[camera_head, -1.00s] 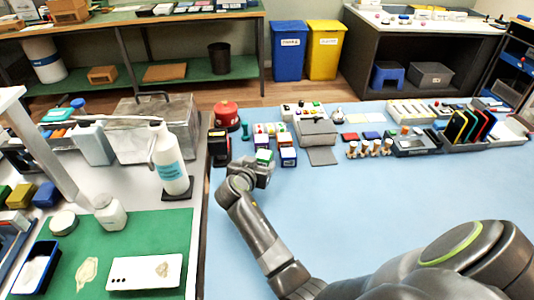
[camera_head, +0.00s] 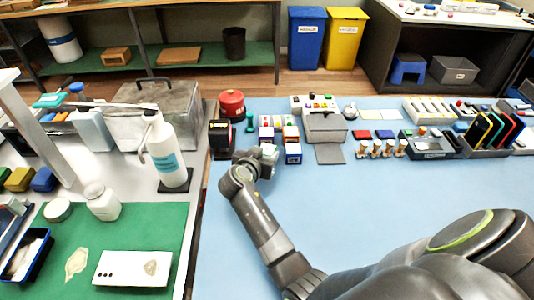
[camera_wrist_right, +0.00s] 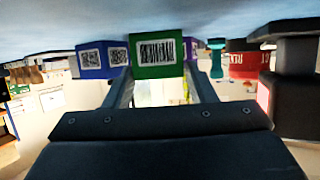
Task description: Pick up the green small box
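The green small box (camera_wrist_right: 155,57) has a barcode label on its green face and sits between the two fingers of my right gripper (camera_wrist_right: 158,85) in the right wrist view. The fingers lie along both sides of it; whether they press on it I cannot tell. In the head view the green box (camera_head: 269,152) is partly hidden by my right gripper (camera_head: 261,160), at the front left of a small group of boxes. A blue-faced box (camera_head: 293,154) stands just right of it; this blue box (camera_wrist_right: 102,57) also shows in the wrist view. My left gripper is not in view.
A red canister (camera_head: 231,104) and a dark device (camera_head: 222,138) stand left of the boxes. The blue mat (camera_head: 400,190) is clear in front.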

